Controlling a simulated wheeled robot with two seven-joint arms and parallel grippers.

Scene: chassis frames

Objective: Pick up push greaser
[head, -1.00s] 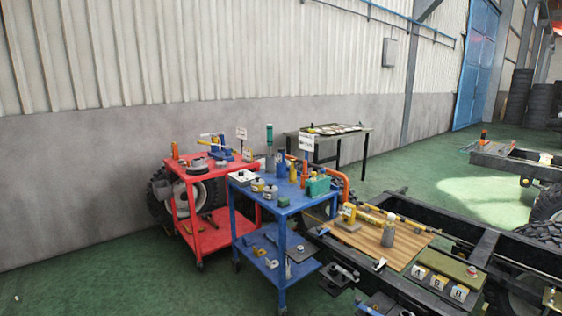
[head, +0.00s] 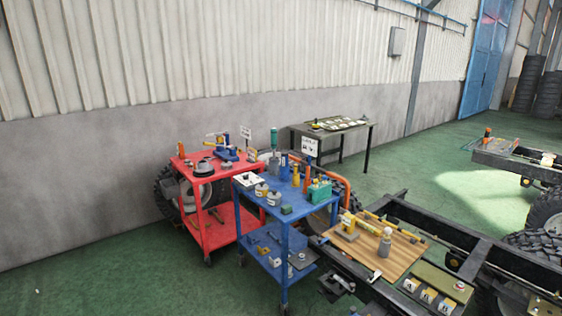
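I cannot tell for sure which item is the push greaser. A tall green-topped cylinder (head: 274,139) stands upright at the back of the blue cart (head: 270,205). A small yellow bottle-shaped item (head: 295,176) stands to its right. Neither of my grippers is in view.
A red cart (head: 183,163) with tools stands left of the blue cart, near tires and the wall. A green box (head: 320,191) sits on the blue cart. A dark chassis frame (head: 440,228) fills the right. Green floor is free at front left.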

